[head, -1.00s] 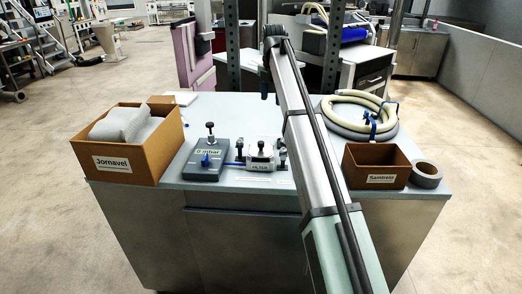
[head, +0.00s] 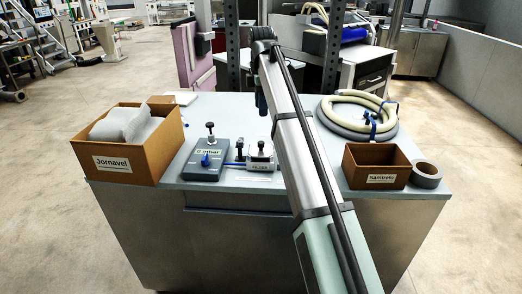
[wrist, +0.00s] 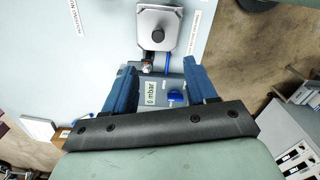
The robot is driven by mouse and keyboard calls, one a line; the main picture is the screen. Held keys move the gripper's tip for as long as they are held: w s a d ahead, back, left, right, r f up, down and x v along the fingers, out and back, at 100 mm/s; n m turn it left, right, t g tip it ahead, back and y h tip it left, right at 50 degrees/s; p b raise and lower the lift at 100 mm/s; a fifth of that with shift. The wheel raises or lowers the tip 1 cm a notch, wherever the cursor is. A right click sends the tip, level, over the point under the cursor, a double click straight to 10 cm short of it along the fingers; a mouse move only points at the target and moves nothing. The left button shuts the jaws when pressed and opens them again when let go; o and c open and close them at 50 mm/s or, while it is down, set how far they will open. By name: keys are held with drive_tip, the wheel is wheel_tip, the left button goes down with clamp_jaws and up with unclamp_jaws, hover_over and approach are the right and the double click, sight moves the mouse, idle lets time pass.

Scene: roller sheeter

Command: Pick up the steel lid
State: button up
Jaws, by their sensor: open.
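The steel lid (wrist: 158,35) shows in the wrist view as a square plate with rounded corners and a dark round knob (wrist: 158,35) at its middle. It lies beyond my fingertips, towards the top of the picture. In the head view the lid seems to be on the small clamped chamber (head: 260,158), whose right side my arm hides. My gripper (wrist: 160,67) is open, with two blue fingers apart and nothing between them at fingertip height. The grey gauge box (wrist: 152,92), reading "0 mbar", shows below, between the fingers; it also shows in the head view (head: 206,172).
A brown "Jornavel" box (head: 150,160) holding pale wrapped material stands at the bench's left. An open "Sambrelo" box (head: 375,179), a tape roll (head: 427,174) and a coiled hose (head: 340,117) are at the right. A blue valve handle (head: 205,160) sits on the gauge box.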

hover_over(262, 142)
wheel_tip(262, 142, down, 8)
drive_tip(key=shift+s+a+r, duration=0.1)
drive_tip(key=shift+s, duration=0.05)
drive_tip(key=shift+w+f, duration=0.15)
drive_tip(key=shift+f, duration=1.35)
drive_tip(key=shift+w+f, duration=0.1)
drive_tip(key=shift+f, duration=1.4)
drive_tip(key=shift+c, duration=0.4)
clamp_jaws()
